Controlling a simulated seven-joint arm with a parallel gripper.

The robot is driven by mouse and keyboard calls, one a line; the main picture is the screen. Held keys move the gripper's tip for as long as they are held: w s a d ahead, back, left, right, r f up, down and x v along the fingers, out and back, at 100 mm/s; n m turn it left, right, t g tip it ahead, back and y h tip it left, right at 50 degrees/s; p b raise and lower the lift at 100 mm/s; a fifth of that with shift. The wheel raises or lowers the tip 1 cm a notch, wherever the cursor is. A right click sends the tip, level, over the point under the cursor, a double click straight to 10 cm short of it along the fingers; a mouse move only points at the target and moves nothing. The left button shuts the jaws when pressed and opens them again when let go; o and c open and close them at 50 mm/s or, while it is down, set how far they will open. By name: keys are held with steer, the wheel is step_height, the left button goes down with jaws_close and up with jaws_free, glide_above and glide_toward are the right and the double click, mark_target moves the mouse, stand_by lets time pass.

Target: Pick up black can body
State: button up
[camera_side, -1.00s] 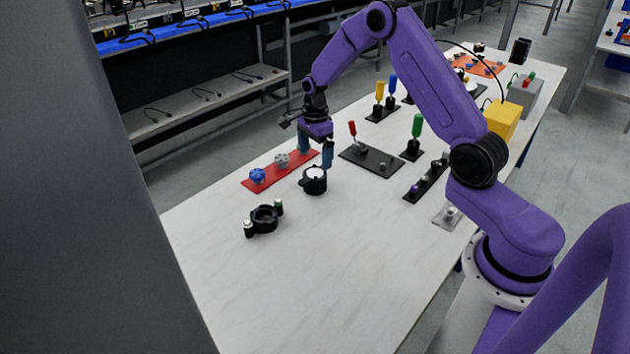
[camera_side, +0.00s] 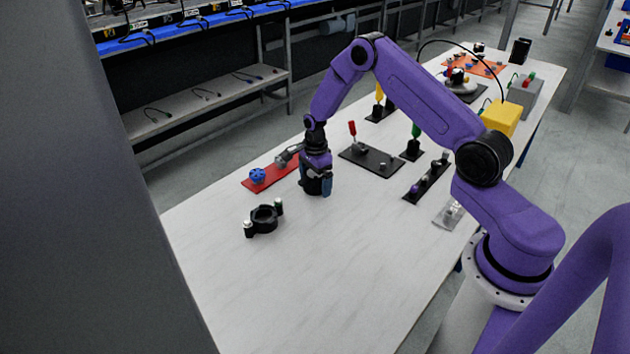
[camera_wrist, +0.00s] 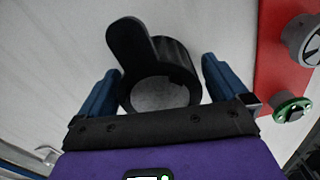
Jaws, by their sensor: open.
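The black can body (camera_wrist: 176,52) shows in the wrist view as a short black ring with a flat tab toward the upper left. It lies between the two blue fingers of my gripper (camera_wrist: 160,85), with a gap visible at the right finger and only a narrow one, if any, at the left. The gripper is open around it, not closed on it. In the side view my gripper (camera_side: 316,186) is down at the table, and its fingers and housing mostly hide the can body.
A red plate (camera_side: 268,178) with a blue knob (camera_side: 257,175) lies just left of my gripper. A black ring holder (camera_side: 264,219) with two posts stands nearer. The front table is clear.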

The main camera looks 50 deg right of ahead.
steer(key=c, duration=1.3)
steer(key=shift+r, duration=0.1)
steer(key=shift+c, duration=0.2)
